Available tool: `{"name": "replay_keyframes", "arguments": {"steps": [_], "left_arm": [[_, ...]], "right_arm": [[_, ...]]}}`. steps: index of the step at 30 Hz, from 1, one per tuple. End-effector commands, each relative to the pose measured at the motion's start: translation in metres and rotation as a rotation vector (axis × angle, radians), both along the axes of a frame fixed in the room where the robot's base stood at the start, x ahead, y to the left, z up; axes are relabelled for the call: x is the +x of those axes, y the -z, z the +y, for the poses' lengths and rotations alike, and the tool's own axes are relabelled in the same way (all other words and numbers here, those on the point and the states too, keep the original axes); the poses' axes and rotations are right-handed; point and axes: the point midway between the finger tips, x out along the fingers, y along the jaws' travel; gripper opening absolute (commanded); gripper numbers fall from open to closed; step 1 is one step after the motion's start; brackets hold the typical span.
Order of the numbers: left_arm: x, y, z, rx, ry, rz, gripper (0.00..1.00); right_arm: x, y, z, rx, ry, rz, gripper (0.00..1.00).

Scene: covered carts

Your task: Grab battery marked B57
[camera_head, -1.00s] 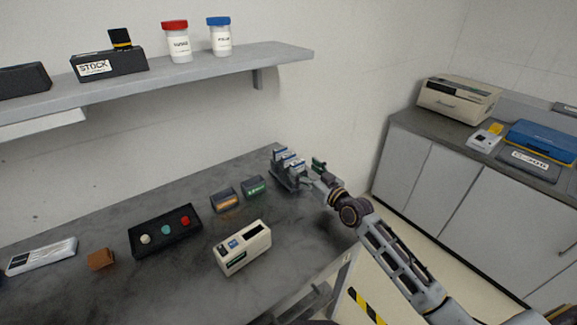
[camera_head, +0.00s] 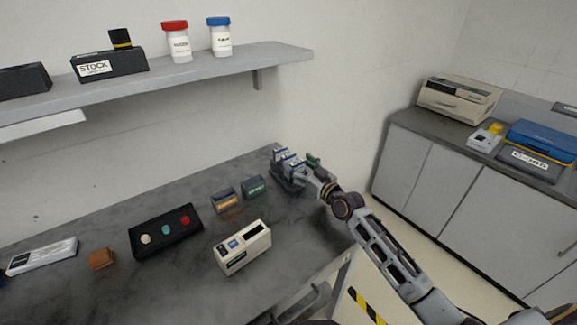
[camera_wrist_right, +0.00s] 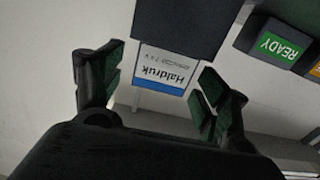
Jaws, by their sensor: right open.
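Several batteries (camera_head: 290,161) with white and blue labels stand in a grey rack (camera_head: 279,178) at the back right of the bench. In the right wrist view, one battery (camera_wrist_right: 165,66) has a white and blue label reading "Haldruk", upside down. No B57 marking is readable. My right gripper (camera_head: 308,172) is at the right side of the rack. In the right wrist view my right gripper (camera_wrist_right: 160,85) is open, with its dark green-padded fingers on either side of the labelled battery end. I cannot tell whether they touch it. My left gripper is not in view.
Dark bins with a green label (camera_head: 254,188) and an orange label (camera_head: 225,201) stand left of the rack. A cream device (camera_head: 243,248), a black button box (camera_head: 165,231) and a brown block (camera_head: 101,259) are nearer. A shelf (camera_head: 190,72) hangs above.

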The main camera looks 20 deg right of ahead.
Motion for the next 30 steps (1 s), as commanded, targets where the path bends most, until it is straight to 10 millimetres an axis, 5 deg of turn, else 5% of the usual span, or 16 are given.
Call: {"name": "replay_keyframes", "arguments": {"steps": [15, 30], "left_arm": [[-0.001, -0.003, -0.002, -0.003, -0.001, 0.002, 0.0], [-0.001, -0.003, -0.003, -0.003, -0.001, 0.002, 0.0]], "right_arm": [[0.037, -0.001, 0.014, -0.001, 0.0, -0.001, 0.75], [0.04, -0.001, 0.015, -0.001, 0.0, 0.0, 0.75]]}}
